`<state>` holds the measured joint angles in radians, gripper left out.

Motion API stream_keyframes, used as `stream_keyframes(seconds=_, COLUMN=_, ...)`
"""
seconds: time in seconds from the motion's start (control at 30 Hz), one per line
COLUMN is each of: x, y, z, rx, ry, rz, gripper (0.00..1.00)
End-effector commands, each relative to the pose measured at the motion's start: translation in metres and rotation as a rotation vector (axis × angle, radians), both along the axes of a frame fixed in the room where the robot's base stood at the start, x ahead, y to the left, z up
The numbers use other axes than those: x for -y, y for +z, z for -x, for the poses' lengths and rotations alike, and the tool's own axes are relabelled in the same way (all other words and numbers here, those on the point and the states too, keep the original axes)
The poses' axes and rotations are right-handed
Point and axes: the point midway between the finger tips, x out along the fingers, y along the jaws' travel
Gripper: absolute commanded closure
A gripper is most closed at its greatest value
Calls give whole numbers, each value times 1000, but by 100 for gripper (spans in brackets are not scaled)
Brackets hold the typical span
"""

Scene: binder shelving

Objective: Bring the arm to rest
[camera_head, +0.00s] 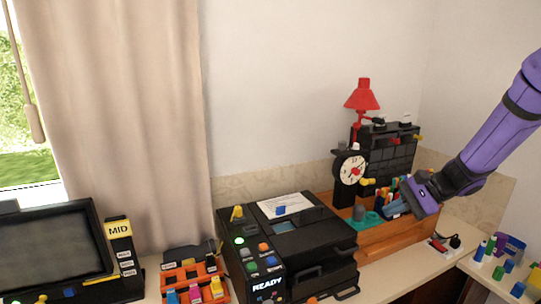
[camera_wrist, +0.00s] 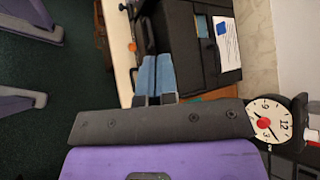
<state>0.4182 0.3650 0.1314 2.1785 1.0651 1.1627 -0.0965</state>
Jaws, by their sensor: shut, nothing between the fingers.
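My purple arm (camera_head: 490,140) reaches in from the right in the head view. My gripper (camera_head: 392,211) is at its lower end, over the orange-brown desk organiser (camera_head: 400,238). In the wrist view my gripper (camera_wrist: 153,78) shows two blue-grey fingers side by side, shut with nothing between them. The fingers look close to the pens (camera_head: 395,190) in the organiser; I cannot tell if they touch.
A black machine marked READY (camera_head: 310,250) stands left of the organiser. A clock (camera_head: 351,170) and a red lamp (camera_head: 362,95) stand behind. A monitor (camera_head: 45,250) is far left. Small coloured items (camera_head: 500,262) lie at right. The wall (camera_head: 280,80) above is clear.

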Motion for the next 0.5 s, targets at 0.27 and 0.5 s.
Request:
stream_keyframes(seconds=0.27, x=-22, y=54, z=62, rx=128, ry=202, rz=257, gripper=100)
stream_keyframes(seconds=0.5, x=-29, y=89, z=116, rx=251, ry=345, rz=479, gripper=100)
